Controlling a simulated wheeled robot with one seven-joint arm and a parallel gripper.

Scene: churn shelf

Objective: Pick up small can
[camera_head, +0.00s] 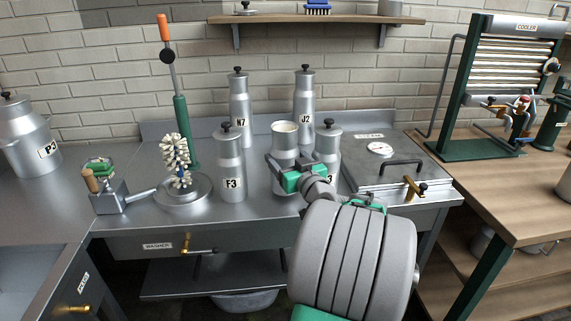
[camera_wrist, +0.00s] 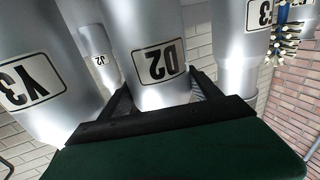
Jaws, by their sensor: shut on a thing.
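A grey metal can labelled D2 (camera_wrist: 147,45) stands between the two dark fingers of my gripper (camera_wrist: 160,92) in the wrist view, which is upside down. My gripper is shut on this can. In the head view the can (camera_head: 285,139) shows an open, pale top with no lid, and my gripper (camera_head: 290,180) hides part of its front. Whether its base touches the counter cannot be told. Lidded can F3 (camera_head: 230,165) stands to its left. Lidded can Y3 (camera_head: 328,147) stands close on its right, its label partly hidden.
Taller cans N7 (camera_head: 240,103) and J2 (camera_head: 304,95) stand behind. A brush washer (camera_head: 183,190) is at left, beside a small valve device (camera_head: 112,195). A steam box (camera_head: 392,165) is at right. A wall shelf (camera_head: 315,19) hangs above.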

